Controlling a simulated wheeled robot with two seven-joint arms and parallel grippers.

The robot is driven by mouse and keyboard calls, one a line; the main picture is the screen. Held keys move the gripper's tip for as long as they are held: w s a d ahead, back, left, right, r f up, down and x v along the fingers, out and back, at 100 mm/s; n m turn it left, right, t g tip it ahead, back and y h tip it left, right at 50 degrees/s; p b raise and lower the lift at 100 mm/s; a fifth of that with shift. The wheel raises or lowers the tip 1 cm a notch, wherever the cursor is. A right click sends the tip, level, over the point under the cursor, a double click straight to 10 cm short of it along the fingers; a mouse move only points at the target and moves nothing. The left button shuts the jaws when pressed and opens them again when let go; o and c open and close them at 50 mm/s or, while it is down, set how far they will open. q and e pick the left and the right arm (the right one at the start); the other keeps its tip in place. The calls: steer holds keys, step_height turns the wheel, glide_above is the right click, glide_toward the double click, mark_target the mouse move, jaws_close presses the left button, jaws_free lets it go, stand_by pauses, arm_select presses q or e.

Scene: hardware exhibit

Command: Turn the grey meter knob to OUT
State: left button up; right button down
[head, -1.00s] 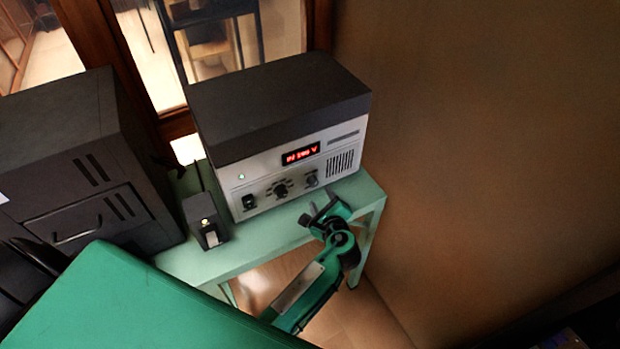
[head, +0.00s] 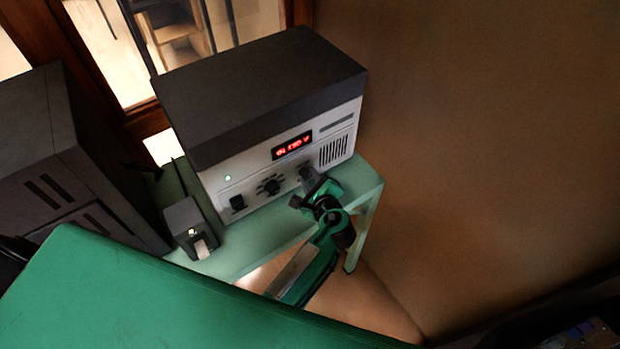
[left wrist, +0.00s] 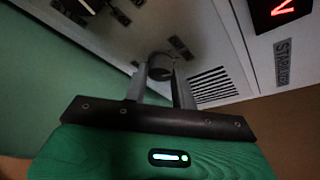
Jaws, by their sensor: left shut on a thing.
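The grey meter knob (left wrist: 160,66) is on the front panel of a white-fronted power unit (head: 230,188) with a dark top. In the left wrist view, the two fingers of my left gripper (left wrist: 159,88) stand on either side of the knob, shut on it. In the head view, my left gripper (head: 306,180) reaches the right-hand knob from the front and hides most of it. A small label (left wrist: 181,47) beside the knob is too blurred to read, so I cannot tell its setting.
A red display (head: 292,146) is above the knobs. A black middle knob (head: 270,186) and a dark switch (head: 237,203) are to the left. A small black box (head: 188,226) stands on the green table (head: 240,258). A large dark cabinet (head: 60,150) is at left; a brown wall (head: 470,150) is at right.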

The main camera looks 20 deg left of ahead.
arm_select(q)
steer(key=c, duration=0.3)
steer(key=shift+a+f+n+t+b, duration=0.1)
steer(key=shift+f+n+t+b, duration=0.2)
steer(key=shift+b, duration=0.4)
steer(key=n+t+b, duration=0.1)
steer(key=n+b, duration=0.2)
steer(key=b, duration=0.3)
steer(key=shift+f+n+t, duration=0.15)
steer(key=shift+n+t, duration=0.15)
steer(key=shift+t, duration=0.1)
arm_select(e)
step_height(320, 180, down, 8)
arm_select(q)
steer(key=n+b, duration=0.1)
steer(key=b, duration=0.2)
steer(key=shift+n+t+b, duration=0.4)
steer(key=shift+r+b, duration=0.3)
steer(key=shift+b, duration=0.1)
arm_select(e)
steer(key=w+a, duration=0.1)
steer(key=w, duration=0.6)
steer(key=shift+w+a+f+t, duration=0.2)
steer(key=shift+w+a+t, duration=0.05)
steer(key=shift+w+t, duration=0.05)
arm_select(q)
steer(key=o, duration=1)
steer(key=shift+a, duration=0.1)
